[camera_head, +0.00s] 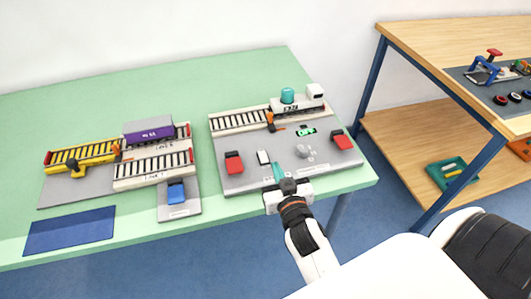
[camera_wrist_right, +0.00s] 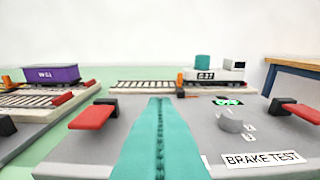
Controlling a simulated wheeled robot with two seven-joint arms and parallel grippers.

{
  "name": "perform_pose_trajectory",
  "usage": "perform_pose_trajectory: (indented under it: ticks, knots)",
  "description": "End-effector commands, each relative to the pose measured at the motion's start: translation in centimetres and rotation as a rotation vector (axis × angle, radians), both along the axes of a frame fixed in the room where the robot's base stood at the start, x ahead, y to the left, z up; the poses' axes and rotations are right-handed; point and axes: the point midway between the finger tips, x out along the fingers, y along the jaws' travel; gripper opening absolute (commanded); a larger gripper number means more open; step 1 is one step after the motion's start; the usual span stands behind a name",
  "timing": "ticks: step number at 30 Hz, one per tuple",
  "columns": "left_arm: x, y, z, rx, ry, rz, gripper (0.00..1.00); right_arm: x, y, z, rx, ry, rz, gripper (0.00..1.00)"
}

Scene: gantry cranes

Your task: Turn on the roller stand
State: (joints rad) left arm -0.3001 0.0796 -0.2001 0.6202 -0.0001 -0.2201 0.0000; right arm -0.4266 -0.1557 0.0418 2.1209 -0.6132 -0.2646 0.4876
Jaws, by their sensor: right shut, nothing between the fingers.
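The grey brake test stand (camera_head: 240,181) is on the right part of the green table, with a track and a white locomotive (camera_head: 312,100) at its back. Its panel carries a left red lever (camera_head: 234,162), a right red lever (camera_head: 341,139), a small white switch-like part (camera_head: 263,157), a grey knob (camera_head: 302,151) and a lit green display (camera_head: 307,132). In the right wrist view the knob (camera_wrist_right: 231,121) and display (camera_wrist_right: 228,101) are right of my fingers. My right gripper (camera_head: 278,170) is shut and empty at the panel's front edge; its teal fingers (camera_wrist_right: 160,125) hide the white part there. My left gripper is out of view.
Left on the table are track sections, a yellow frame (camera_head: 82,155), a purple wagon (camera_head: 149,131), a small blue part on a grey plate (camera_head: 178,192) and a blue mat (camera_head: 69,231). A wooden workbench (camera_head: 450,50) stands at right.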

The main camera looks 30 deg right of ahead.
Motion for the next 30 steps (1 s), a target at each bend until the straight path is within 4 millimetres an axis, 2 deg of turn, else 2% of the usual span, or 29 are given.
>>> perform_pose_trajectory:
  ticks: [12, 16, 20, 30]
  knots:
    - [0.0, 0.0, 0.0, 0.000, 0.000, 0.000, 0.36, 0.2, 0.1, 0.2, -0.003, -0.017, 0.005, 0.00]
    - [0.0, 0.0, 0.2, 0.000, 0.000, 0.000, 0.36, 1.1, -0.1, 0.2, -0.004, -0.019, 0.006, 0.00]
    - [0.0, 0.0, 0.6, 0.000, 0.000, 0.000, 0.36, 3.1, -0.6, 0.1, -0.006, -0.018, 0.005, 0.00]
    - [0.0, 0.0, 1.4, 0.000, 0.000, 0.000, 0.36, 10.1, -2.3, -0.7, -0.005, -0.017, 0.005, 0.00]
